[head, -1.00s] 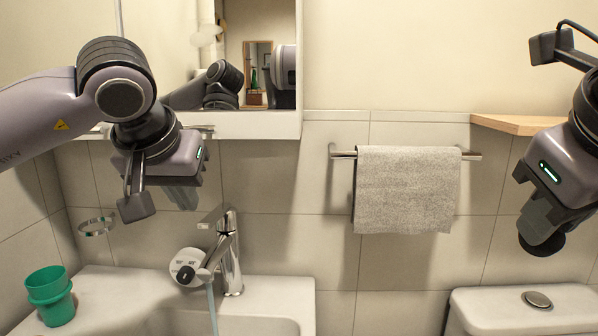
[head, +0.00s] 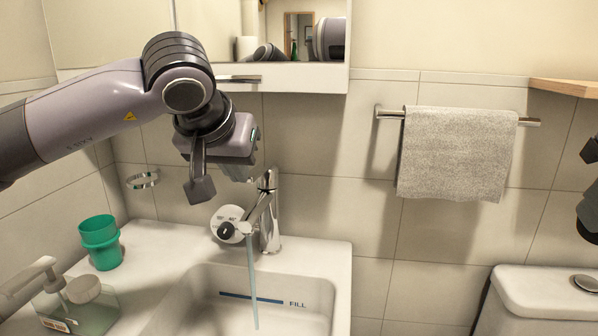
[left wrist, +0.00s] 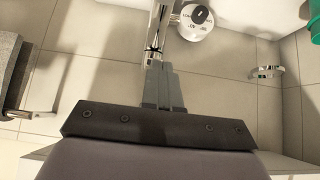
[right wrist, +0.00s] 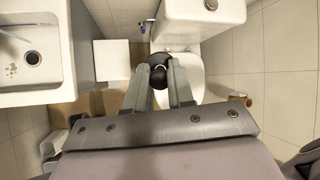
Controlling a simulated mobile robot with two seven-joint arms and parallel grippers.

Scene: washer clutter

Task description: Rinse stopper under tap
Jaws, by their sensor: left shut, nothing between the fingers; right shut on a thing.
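The black round stopper (right wrist: 160,64) shows in the right wrist view, between the tips of my right gripper (right wrist: 158,78), which is shut on it. They are above the toilet, away from the basin. In the head view only a dark part of that arm's end shows at the right edge. The chrome tap (head: 268,225) stands behind the basin (head: 205,285), and a stream of water (head: 253,280) runs from its spout. My left gripper (head: 242,175) is shut and empty, close to the top of the tap. In the left wrist view its fingers point at the tap (left wrist: 157,40); contact is unclear.
A green cup (head: 101,245) and a soap dispenser (head: 80,305) stand left of the basin. A towel (head: 455,150) hangs on a rail. The toilet cistern (head: 545,300) is at the right, a wooden shelf (head: 565,87) above. The space over the basin's right side is clear.

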